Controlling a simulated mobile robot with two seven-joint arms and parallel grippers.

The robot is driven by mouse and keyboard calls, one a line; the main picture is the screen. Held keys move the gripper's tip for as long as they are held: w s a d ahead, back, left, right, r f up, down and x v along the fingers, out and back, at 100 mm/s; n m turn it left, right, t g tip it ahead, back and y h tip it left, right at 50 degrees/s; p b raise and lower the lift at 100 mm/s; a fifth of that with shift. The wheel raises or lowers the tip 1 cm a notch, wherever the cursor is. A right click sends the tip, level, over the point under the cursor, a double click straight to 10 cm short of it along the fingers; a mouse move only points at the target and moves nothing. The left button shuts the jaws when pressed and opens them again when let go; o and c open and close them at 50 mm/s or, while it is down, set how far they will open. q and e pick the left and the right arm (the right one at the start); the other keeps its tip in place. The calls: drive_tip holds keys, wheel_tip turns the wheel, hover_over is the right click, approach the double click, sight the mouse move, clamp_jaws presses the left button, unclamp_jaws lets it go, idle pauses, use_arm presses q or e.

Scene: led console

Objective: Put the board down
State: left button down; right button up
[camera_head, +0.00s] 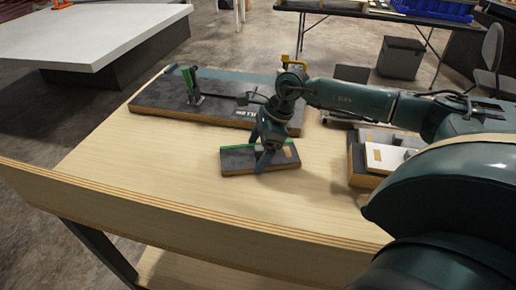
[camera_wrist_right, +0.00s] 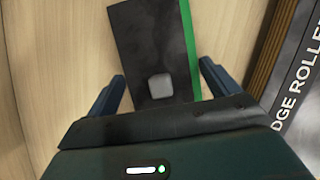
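A small dark-topped board (camera_head: 236,160) with wooden sides and a green strip (camera_head: 238,148) along its far edge lies on the wooden table. My right gripper (camera_head: 261,152) points down over it with its fingers apart. In the right wrist view the dark top (camera_wrist_right: 148,45), the green strip (camera_wrist_right: 188,45) and a small grey block (camera_wrist_right: 160,87) show between the open fingers (camera_wrist_right: 160,80). One finger is on each side; I cannot tell whether they touch the board. Nothing is visibly gripped. My left gripper is not in view.
A longer dark panel (camera_head: 165,98) with a green upright clamp (camera_head: 190,86) lies behind; its lettering and wooden edge (camera_wrist_right: 268,60) show close on the right in the wrist view. A light plate on a wooden block (camera_head: 358,180) stands right. The table's left front (camera_head: 120,165) is clear.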

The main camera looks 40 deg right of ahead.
drive_tip(key=shift+o, duration=1.2)
drive_tip(key=shift+r, duration=0.2)
drive_tip(key=v, duration=1.2)
drive_tip(key=shift+b, duration=0.35)
drive_tip(key=shift+s, duration=0.1)
